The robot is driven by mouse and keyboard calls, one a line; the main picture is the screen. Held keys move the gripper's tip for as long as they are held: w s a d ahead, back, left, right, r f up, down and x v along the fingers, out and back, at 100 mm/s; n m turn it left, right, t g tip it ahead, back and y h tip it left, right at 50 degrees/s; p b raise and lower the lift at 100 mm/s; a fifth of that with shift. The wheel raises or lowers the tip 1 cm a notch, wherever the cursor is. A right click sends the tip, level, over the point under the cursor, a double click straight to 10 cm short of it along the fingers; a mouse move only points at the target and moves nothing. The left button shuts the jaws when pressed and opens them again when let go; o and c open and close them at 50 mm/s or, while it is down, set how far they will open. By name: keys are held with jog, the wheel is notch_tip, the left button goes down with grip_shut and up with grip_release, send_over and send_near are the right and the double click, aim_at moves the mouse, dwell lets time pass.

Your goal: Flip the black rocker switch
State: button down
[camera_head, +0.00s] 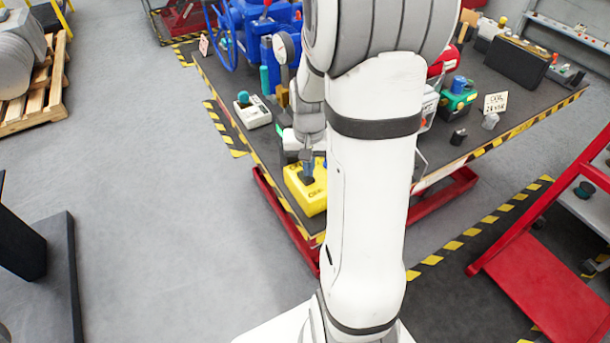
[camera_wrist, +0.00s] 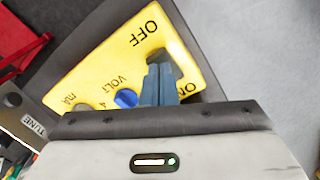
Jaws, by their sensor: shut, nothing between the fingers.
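The yellow box (camera_wrist: 120,60) is marked OFF, ON, VOLT and mA. The black rocker switch (camera_wrist: 181,89) lies between the OFF and ON labels and is largely hidden behind my fingers. My gripper (camera_wrist: 158,63) is shut and empty, with its blue-grey fingertips over the switch. I cannot tell whether they touch it or which way it is tilted. In the head view the yellow box (camera_head: 312,200) sits at the near table corner, with my gripper (camera_head: 307,178) pointing down at it.
A white device with a green knob (camera_head: 252,112) stands behind the yellow box on the table. Blue valve equipment (camera_head: 262,40) stands farther back. A grey panel marked TUNE (camera_wrist: 30,122) is beside the box. A red stand (camera_head: 545,270) is at right.

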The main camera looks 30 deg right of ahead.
aim_at(307, 180)
jog(key=shift+f+b, duration=0.7)
jog(key=shift+f, duration=0.25)
jog(key=shift+r, duration=0.2)
jog(key=shift+r+p, duration=2.6)
jog(key=shift+r, duration=0.8)
jog(key=s+a+r+n+t, duration=0.3)
jog(key=s+a+r+n, duration=0.2)
jog(key=s+a+r, duration=0.7)
jog(key=shift+s+a+r+n, duration=0.3)
jog(key=shift+s+r, duration=0.05)
jog(key=shift+s, duration=0.05)
